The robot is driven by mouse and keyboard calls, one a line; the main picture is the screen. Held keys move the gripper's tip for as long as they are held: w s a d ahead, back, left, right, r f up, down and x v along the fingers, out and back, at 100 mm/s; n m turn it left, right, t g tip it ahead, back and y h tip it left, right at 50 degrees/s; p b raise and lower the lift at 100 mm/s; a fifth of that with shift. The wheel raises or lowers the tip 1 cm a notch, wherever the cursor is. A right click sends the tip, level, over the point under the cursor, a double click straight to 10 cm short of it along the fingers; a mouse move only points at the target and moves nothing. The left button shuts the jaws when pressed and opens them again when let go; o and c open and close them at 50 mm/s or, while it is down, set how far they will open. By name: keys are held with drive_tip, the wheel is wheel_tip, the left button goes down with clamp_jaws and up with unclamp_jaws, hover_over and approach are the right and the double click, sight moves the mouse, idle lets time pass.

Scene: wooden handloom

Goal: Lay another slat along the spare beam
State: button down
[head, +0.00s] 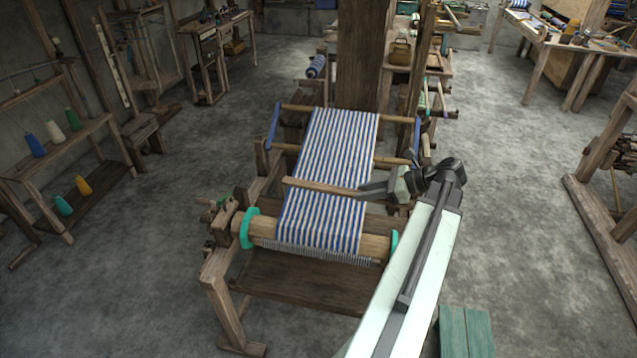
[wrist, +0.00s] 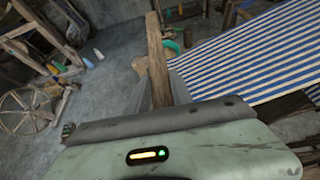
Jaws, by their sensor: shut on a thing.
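My gripper (head: 366,191) is shut on a wooden slat (head: 318,186) near the slat's right end. The slat points left, held over the blue-and-white striped cloth (head: 335,145). In the wrist view the slat (wrist: 157,60) rises away from the jaws, with the striped cloth (wrist: 255,65) to its right. A round wooden beam (head: 262,230) with teal end discs (head: 248,228) lies across the loom's front, nearer the head camera than the slat. Cloth covers its middle. I cannot tell for sure whether this is the spare beam.
The wooden loom frame (head: 222,290) surrounds the beam, with a dark board (head: 300,285) low in front. A teal slatted stool (head: 465,332) stands at the lower right. A shelf with thread cones (head: 55,132) stands left. The grey floor at right is mostly open.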

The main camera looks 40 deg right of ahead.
drive_tip(key=shift+w, duration=0.3)
drive_tip(key=shift+s+d, duration=0.1)
drive_tip(key=shift+s, duration=0.05)
drive_tip(key=w+d+f+b, duration=0.3)
drive_tip(key=w+f+b, duration=0.6)
drive_tip(key=w+d+f+b, duration=0.4)
drive_tip(key=w+f+b, duration=0.5)
drive_tip(key=w, duration=0.1)
drive_tip(key=shift+w+d+f+n+g+y, duration=0.25)
drive_tip(key=shift+w+d+n+g+y, duration=0.05)
drive_tip(key=shift+n+y, duration=0.1)
drive_tip(key=shift+s+a+f+b, duration=0.55)
drive_tip(key=shift+s+a+b, duration=0.15)
drive_tip(key=shift+a, duration=0.45)
drive_tip(key=shift+s+a+f+b, duration=0.55)
drive_tip(key=shift+s+a, duration=0.25)
drive_tip(key=shift+a, duration=0.35)
drive_tip(key=shift+s+a+f+b, duration=0.5)
drive_tip(key=shift+s+a+b, duration=0.2)
drive_tip(key=shift+a, duration=0.45)
drive_tip(key=shift+s+a+f+b, duration=0.15)
drive_tip(key=shift+s+a, duration=0.3)
drive_tip(key=shift+a, duration=0.2)
drive_tip(key=shift+s+a+f+b, duration=0.2)
drive_tip(key=shift+s+a, duration=0.2)
drive_tip(key=shift+a, duration=0.3)
drive_tip(key=shift+s+a+f+b, duration=0.1)
drive_tip(key=shift+s+a+f, duration=0.05)
drive_tip(key=shift+s+a, duration=0.4)
drive_tip(key=shift+w+a, duration=0.1)
